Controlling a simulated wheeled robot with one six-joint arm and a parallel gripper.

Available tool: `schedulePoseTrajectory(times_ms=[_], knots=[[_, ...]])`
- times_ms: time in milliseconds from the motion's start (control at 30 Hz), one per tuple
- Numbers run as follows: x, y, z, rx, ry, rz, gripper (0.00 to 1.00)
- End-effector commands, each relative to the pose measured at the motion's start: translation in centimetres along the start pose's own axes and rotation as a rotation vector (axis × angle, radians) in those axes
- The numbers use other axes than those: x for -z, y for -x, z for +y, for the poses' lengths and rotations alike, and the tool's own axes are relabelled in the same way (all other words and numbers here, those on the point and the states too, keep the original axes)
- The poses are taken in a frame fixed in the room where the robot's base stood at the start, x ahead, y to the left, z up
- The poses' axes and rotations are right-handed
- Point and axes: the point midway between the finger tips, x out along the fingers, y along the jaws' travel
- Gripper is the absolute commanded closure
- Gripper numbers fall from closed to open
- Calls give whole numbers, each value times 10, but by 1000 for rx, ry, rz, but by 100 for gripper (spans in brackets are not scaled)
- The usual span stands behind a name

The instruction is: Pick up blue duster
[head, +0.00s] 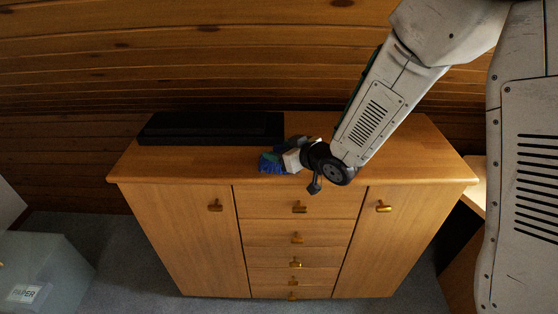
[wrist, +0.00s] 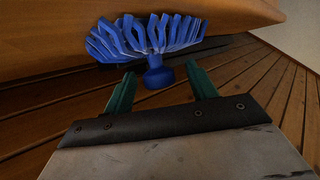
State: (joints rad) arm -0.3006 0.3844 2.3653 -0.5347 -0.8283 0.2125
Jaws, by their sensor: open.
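The blue duster (wrist: 146,38) has a fan of thick blue bristles and a rounded blue stub. In the wrist view it lies just past the fingertips, with the stub in line with the gap between them. In the head view the duster (head: 270,163) shows near the front edge of the cabinet top, partly hidden by my gripper. My gripper (wrist: 160,80) is open, with its two green fingers apart and nothing held between them. In the head view my gripper (head: 284,157) is right beside the duster; whether they touch cannot be told.
The wooden cabinet (head: 190,172) has doors and several drawers with brass handles. A long black box (head: 210,128) lies at the back left of its top. The right part of the top is clear. A bin labelled paper (head: 45,270) stands on the floor at left. A plank wall is behind.

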Motion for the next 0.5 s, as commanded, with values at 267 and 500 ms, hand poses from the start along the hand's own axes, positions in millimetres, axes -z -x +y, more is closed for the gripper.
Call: schedulePoseTrajectory(times_ms=[267,500], knots=[[0,-10,1,-2,-1,0,43],[0,-9,1,-2,-1,0,90]])
